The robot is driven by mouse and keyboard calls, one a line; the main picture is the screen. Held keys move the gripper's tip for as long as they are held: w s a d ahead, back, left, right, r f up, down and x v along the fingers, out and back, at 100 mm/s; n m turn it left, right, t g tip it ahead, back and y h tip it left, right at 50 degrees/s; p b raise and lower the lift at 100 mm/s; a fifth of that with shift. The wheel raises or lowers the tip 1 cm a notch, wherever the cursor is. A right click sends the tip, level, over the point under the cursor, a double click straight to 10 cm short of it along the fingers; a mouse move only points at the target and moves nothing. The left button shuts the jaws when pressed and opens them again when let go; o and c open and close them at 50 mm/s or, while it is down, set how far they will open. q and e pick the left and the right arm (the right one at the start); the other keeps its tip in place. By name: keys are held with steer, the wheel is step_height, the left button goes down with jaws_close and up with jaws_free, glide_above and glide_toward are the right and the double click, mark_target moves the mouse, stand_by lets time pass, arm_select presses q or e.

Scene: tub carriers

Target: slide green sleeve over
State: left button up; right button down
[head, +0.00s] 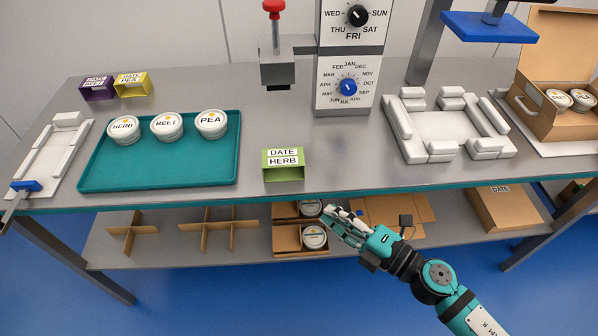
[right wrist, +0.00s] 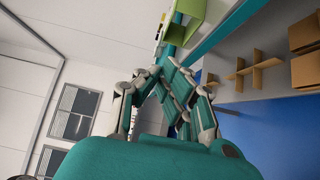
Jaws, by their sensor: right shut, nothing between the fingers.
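The green sleeve (head: 284,172), labelled DATE HERB, stands near the front edge of the table with its open end facing me. It also shows at the top of the right wrist view (right wrist: 185,22). My right gripper (head: 330,215) is shut and empty, in front of the table edge, below and to the right of the sleeve, apart from it. In the right wrist view its fingers (right wrist: 160,72) meet at the tips. Three white tubs stand on the teal tray: HERB (head: 123,130), BEET (head: 167,126) and PEA (head: 211,124). My left gripper is not in view.
The teal tray (head: 160,186) is left of the sleeve. Purple (head: 96,88) and yellow (head: 132,84) sleeves stand at the back left. A stamp press (head: 280,70) and date dials (head: 347,88) stand behind. A white padded fixture (head: 440,124) and cardboard carrier (head: 540,105) are right.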

steer(key=p, duration=0.3)
glide_toward(283, 165)
steer(key=s+a, duration=0.2)
steer(key=a, duration=0.1)
steer(key=shift+w+a+r, duration=0.1)
steer(key=shift+w+a, duration=0.1)
steer(key=shift+w, duration=1)
steer(key=shift+w+a+r, duration=0.1)
steer(key=shift+w+a, duration=0.15)
steer(key=shift+w, duration=1)
